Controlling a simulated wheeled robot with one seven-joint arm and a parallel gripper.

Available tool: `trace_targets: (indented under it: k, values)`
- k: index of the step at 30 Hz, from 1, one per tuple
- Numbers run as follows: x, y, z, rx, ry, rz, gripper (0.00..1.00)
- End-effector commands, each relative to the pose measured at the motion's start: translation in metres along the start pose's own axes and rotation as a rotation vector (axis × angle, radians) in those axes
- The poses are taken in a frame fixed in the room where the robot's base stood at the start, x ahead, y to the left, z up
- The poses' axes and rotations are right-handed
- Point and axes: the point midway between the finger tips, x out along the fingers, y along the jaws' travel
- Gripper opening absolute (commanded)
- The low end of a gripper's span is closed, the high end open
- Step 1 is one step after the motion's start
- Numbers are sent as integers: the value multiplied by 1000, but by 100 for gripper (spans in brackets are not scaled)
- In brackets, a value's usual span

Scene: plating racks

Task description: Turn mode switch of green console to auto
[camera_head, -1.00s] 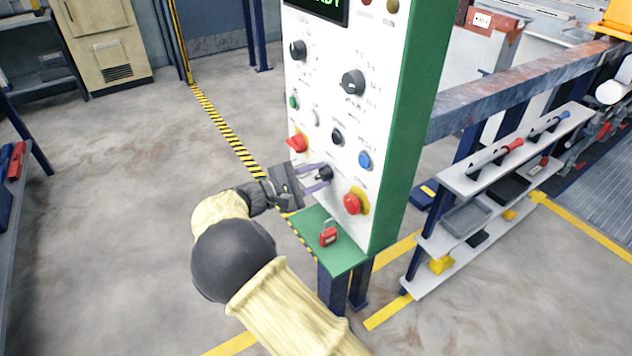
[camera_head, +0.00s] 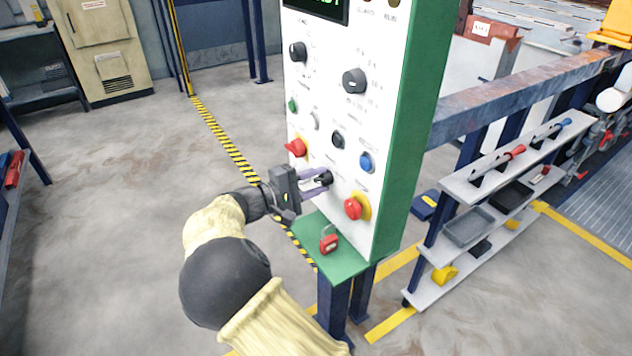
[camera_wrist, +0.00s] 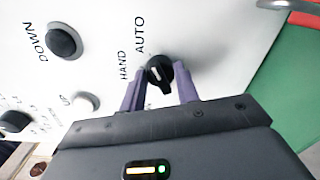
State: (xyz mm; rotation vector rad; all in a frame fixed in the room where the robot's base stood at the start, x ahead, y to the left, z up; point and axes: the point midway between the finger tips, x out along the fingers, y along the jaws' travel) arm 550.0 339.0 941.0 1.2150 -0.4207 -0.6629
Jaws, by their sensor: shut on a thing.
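The green console (camera_head: 413,130) has a white front panel with several knobs and buttons. Its mode switch (camera_head: 326,177) is a small black knob low on the panel; it also shows in the wrist view (camera_wrist: 160,73), near the printed words HAND and AUTO. A short white mark shows on the knob; which word it points to I cannot tell. My gripper (camera_head: 319,180) reaches the panel from the left. Its two purple fingers are shut on the knob, one on each side, as the wrist view (camera_wrist: 162,88) shows.
A red button on a yellow plate (camera_head: 354,208) sits right of and below the knob, and a red switch (camera_head: 296,147) above left. A red padlock (camera_head: 328,243) is on the green ledge below. A shelf rack (camera_head: 510,160) stands right.

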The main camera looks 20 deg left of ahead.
Motion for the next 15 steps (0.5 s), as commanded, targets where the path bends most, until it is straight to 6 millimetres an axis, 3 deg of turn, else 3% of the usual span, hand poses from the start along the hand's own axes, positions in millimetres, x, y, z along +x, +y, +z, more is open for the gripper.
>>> trace_targets:
  k: [2,3,5,15]
  values:
    - [-1,-1,0,0,0,-2,9]
    - [-1,-1,0,0,0,-3,39]
    - [0,-1,0,0,0,-2,51]
    - [-2,0,0,-1,0,-1,53]
